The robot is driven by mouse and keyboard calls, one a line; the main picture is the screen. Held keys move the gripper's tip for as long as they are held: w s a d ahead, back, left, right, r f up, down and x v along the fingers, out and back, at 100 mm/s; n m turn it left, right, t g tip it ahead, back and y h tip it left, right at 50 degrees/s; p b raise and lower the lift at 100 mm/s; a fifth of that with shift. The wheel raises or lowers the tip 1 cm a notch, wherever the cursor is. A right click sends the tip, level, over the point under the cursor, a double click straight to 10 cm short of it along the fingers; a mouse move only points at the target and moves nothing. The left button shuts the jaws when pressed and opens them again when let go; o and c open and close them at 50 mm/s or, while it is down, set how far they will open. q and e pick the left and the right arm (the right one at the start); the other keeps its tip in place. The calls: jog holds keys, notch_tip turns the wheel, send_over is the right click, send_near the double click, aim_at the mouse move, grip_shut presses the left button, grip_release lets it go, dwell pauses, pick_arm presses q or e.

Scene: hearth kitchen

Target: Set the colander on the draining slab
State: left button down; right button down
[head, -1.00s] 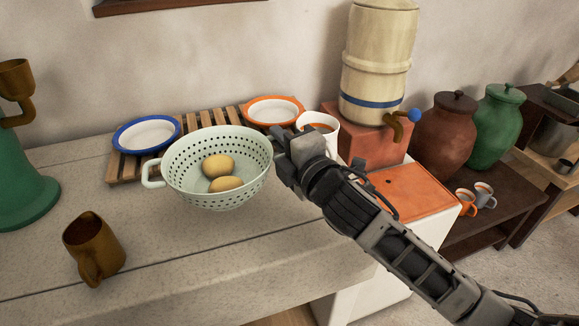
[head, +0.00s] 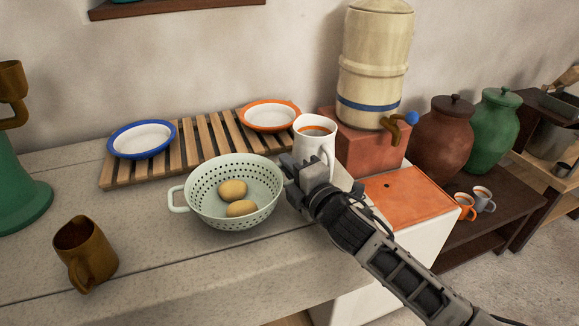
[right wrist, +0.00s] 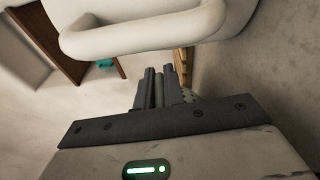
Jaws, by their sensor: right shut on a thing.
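A pale green colander (head: 208,208) with several holes and two yellow-brown, potato-like things (head: 233,190) in it is upright, over the pale stone slab (head: 150,255) in front of the wooden rack. I cannot tell whether its base touches the stone. My right gripper (head: 288,170) is shut on the colander's right-hand handle, which the gripper hides. The left gripper is not in view.
A white mug (head: 316,142) stands right behind my right gripper; its handle looms in the right wrist view (right wrist: 140,38). A slatted rack (head: 190,150) holds a blue-rimmed plate (head: 142,138) and an orange-rimmed plate (head: 270,115). A brown jug (head: 88,255) stands front left. Stone between jug and colander is clear.

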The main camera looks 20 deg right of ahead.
jog(key=c, duration=1.5)
grip_release()
jog(key=v, duration=1.1)
jog(key=shift+s+r, duration=0.1)
jog(key=shift+s, duration=0.35)
jog(key=shift+d, duration=0.1)
jog(key=shift+s, duration=0.15)
